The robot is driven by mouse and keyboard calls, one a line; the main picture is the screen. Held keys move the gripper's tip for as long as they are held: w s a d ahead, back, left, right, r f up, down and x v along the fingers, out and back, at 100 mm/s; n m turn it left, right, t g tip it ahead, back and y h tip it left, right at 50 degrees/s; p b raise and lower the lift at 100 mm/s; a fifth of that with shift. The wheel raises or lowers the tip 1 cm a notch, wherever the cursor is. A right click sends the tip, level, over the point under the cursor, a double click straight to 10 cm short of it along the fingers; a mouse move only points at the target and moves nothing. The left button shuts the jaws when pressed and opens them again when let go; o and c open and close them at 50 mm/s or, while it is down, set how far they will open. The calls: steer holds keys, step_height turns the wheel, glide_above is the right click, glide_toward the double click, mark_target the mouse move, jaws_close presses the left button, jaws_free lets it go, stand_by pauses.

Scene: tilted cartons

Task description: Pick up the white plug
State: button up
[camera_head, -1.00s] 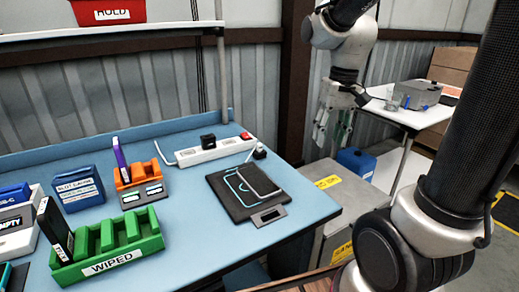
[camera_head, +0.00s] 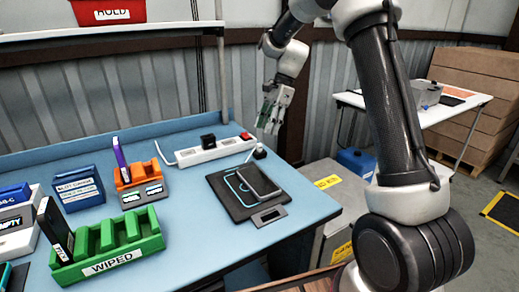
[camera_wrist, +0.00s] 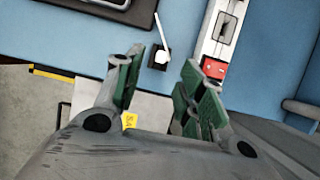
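A small white plug (camera_head: 258,146) with a short white lead sits at a small black block (camera_head: 260,154) near the back right of the blue bench. In the wrist view the white plug (camera_wrist: 161,57) lies against the black block (camera_wrist: 157,65), between my fingertips in the picture. I cannot tell whether it is plugged into the block. My gripper (camera_head: 271,112) is in the air above and behind the plug, beside the bench's right end. In the wrist view my gripper (camera_wrist: 163,68) has its green-padded fingers spread, with nothing between them.
A white power strip (camera_head: 212,152) with a black plug (camera_head: 208,141) and a red switch (camera_head: 245,135) lies beside it. A phone (camera_head: 259,181) rests on a dark pad (camera_head: 231,196) in front. A green rack (camera_head: 128,238) and an orange rack (camera_head: 133,180) stand left.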

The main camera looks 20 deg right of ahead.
mark_target(260, 149)
steer(key=x, duration=0.6)
steer(key=shift+w+a+f, duration=0.1)
steer(key=shift+a+f, duration=0.05)
steer(key=shift+f, duration=0.05)
jaws_close()
